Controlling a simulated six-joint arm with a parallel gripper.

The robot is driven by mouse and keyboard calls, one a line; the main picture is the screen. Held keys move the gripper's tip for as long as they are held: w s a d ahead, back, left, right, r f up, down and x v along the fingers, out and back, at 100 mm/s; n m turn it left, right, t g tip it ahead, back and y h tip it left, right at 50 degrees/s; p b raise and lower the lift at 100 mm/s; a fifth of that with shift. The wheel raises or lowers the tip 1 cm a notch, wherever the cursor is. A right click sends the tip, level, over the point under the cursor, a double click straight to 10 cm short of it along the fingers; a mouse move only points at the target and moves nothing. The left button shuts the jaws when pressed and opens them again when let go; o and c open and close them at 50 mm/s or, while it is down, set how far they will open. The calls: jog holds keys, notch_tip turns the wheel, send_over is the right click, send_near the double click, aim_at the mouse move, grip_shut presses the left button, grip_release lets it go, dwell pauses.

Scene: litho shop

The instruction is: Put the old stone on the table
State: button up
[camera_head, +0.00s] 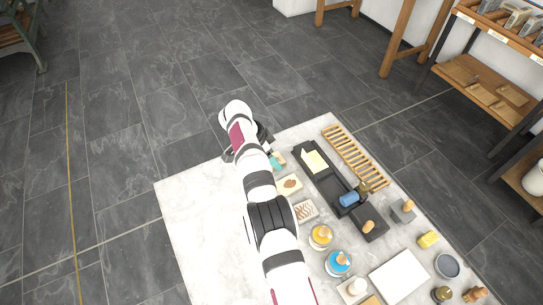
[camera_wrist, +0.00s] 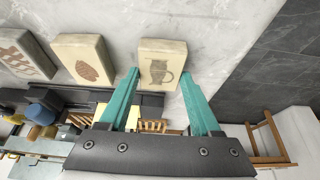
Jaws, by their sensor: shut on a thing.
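A cream stone block with a dark printed figure, perhaps an owl or a jug (camera_wrist: 161,68), lies between the teal fingertips of my gripper (camera_wrist: 160,76) in the wrist view. My gripper is shut on this stone. In the head view my gripper (camera_head: 273,161) is over the far part of the pale marble table (camera_head: 195,205), and my arm hides much of the stone. I cannot tell whether the stone touches the table top. A stone with a brown oval print (camera_head: 290,185) and a stone with brown wavy lines (camera_head: 304,211) lie nearby in a row.
A black tray (camera_head: 325,182) with a blue roller (camera_head: 348,199) lies right of the stones, with a wooden slatted rack (camera_head: 355,157) beyond. Yellow and blue pots (camera_head: 338,263) and a white slab (camera_head: 398,277) stand nearer. The table's left side is bare.

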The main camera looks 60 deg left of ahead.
jog(key=o, duration=1.3)
jog(key=shift+c, duration=1.2)
jog(key=shift+r, duration=0.1)
jog(key=shift+r, duration=2.95)
